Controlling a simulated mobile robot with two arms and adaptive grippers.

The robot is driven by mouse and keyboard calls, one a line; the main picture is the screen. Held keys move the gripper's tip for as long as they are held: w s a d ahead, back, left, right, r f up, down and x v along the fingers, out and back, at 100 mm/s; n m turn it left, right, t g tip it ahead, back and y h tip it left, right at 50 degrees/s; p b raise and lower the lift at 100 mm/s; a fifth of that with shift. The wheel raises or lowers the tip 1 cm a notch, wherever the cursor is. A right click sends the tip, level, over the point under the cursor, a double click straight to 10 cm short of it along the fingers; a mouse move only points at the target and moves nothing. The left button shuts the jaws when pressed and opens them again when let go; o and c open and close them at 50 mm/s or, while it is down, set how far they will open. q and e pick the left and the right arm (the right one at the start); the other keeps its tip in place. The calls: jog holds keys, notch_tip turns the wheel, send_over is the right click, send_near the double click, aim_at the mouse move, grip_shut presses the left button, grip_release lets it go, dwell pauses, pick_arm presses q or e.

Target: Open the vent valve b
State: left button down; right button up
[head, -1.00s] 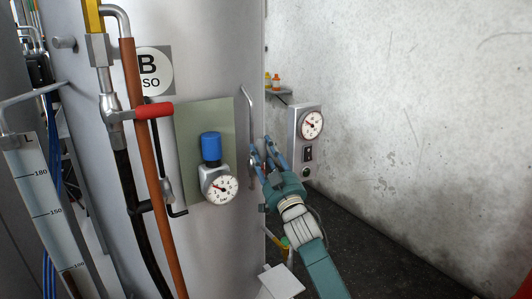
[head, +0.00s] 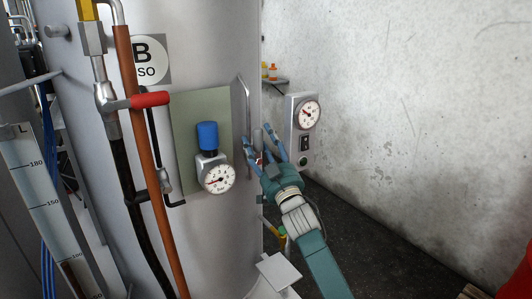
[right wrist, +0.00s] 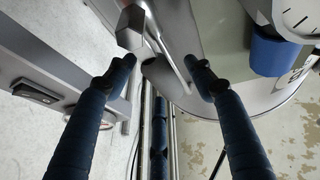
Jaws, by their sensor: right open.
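My right gripper (head: 268,137) is open at the right edge of the tank marked B (head: 220,70). Its blue fingers point up, just left of the gauge box. A small grey part (head: 257,138) shows between the fingers. In the right wrist view a grey metal stub (right wrist: 163,76) lies between the open fingertips (right wrist: 160,63), with a hex-shaped metal piece (right wrist: 131,27) beyond it. I cannot tell whether the fingers touch it. No label names the vent valve b, so I cannot tell for sure which part it is. My left gripper is not in view.
A regulator with a blue knob (head: 207,135) and a gauge (head: 217,178) sits on the green plate. A red lever (head: 150,99) is on the pipes at left. A grey gauge box (head: 304,128) stands close right of my gripper. The concrete wall (head: 420,100) is behind.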

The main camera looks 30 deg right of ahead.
jog(key=v, duration=1.1)
jog(key=shift+s, duration=0.2)
jog(key=shift+f, duration=0.25)
notch_tip(320, 180, down, 29)
jog(key=a+g, duration=0.2)
jog(key=g, duration=0.4)
jog(key=s+a+f+g+y, duration=0.1)
jog(key=s+f+g, duration=0.15)
jog(key=f, duration=0.55)
jog(key=s+a+f+n+g, duration=0.1)
jog(key=s+a+f, duration=0.1)
jog(key=s+f, duration=0.35)
jog(key=s+a+f+g+y, duration=0.1)
jog(key=s+f+g, duration=0.1)
jog(key=f, duration=0.7)
jog(key=s+a+f+n+g, duration=0.1)
jog(key=s+a+f+g, duration=0.1)
jog(key=s+f, duration=0.7)
jog(key=s+a+f+g, duration=0.2)
jog(key=s+f+g, duration=0.1)
jog(key=s+f, duration=0.55)
jog(key=s+a+f+g, duration=0.1)
jog(key=s+f, duration=0.3)
jog(key=s, duration=0.9)
jog(key=s+a+f+n+g, duration=0.1)
jog(key=s+f+g, duration=0.3)
jog(key=s, duration=1)
jog(key=shift+f, duration=0.5)
